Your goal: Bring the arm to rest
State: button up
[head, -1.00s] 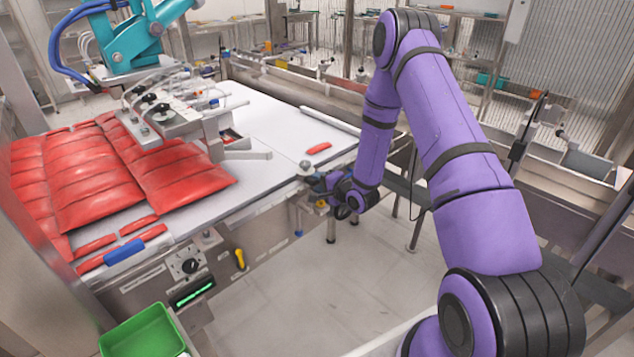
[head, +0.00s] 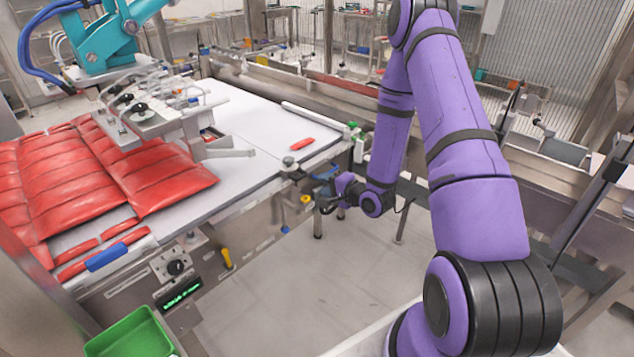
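My purple arm rises on the right of the head view, bends at the top and hangs down beside the white worktable (head: 235,115). My gripper (head: 322,206) is at the low end of the arm, just off the table's near right edge. It is small and dark in the picture, and I cannot tell whether its fingers are open or shut. I see no object clearly held in it.
A teal machine arm with a vacuum head (head: 150,115) stands over red packs (head: 65,180) on the table. One small red pack (head: 302,144) lies near the right edge. A green bin (head: 132,335) is at lower left. Floor (head: 300,285) is clear in front.

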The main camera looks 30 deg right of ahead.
jog(key=shift+s+d+r, duration=0.1)
jog(key=shift+s+d, duration=0.05)
jog(key=shift+s, duration=0.15)
dwell(0.4)
notch_tip(320, 180, up, 14)
jog(key=w+f+n+g+h, duration=0.1)
jog(key=w+n+g+h, duration=0.15)
jog(key=n, duration=0.35)
jog(key=s+a+r+n+g+h, duration=0.1)
jog(key=s+r+n+h, duration=0.1)
jog(key=s+r, duration=0.3)
jog(key=s+a+r+n+g+h, duration=0.1)
jog(key=s+r+g, duration=0.15)
jog(key=r, duration=0.55)
jog(key=s+a+r+n+g, duration=0.1)
jog(key=s+r, duration=0.3)
jog(key=s, duration=0.5)
jog(key=s+a+r+n+g, duration=0.1)
jog(key=s+a+r+n, duration=0.1)
jog(key=s, duration=0.6)
jog(key=s+a+r+n+g, duration=0.1)
jog(key=s+a+r, duration=0.3)
jog(key=s, duration=0.5)
jog(key=shift+s+a+r+n+y, duration=0.3)
jog(key=shift+s+r+n+y, duration=0.05)
jog(key=shift+r+n, duration=0.5)
